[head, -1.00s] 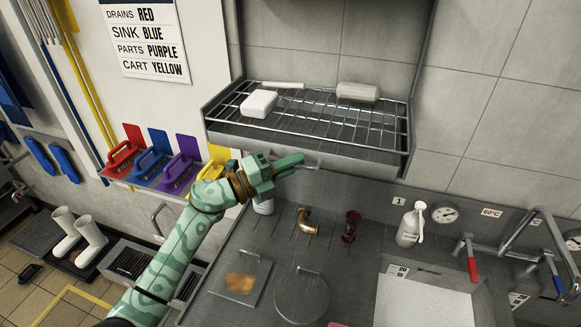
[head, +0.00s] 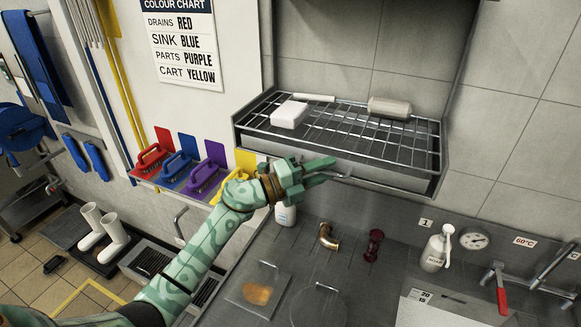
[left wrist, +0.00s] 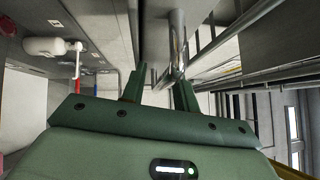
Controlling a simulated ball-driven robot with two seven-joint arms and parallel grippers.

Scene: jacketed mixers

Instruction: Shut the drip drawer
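The drip drawer (head: 400,180) is the grey metal tray front below the wire rack in the head view. A thin bar handle (head: 345,177) runs along its front. My left gripper (head: 330,168) is at the left end of this handle, its fingers pointing right. In the left wrist view, my left gripper (left wrist: 159,74) has its two fingers apart with nothing clearly held. A shiny metal bar (left wrist: 178,40) shows just beyond the fingertips, close to the right finger. I cannot tell whether they touch. My right gripper is not in view.
Below are a counter with a copper elbow (head: 328,238), a dark red fitting (head: 373,246) and a soap bottle (head: 436,249).

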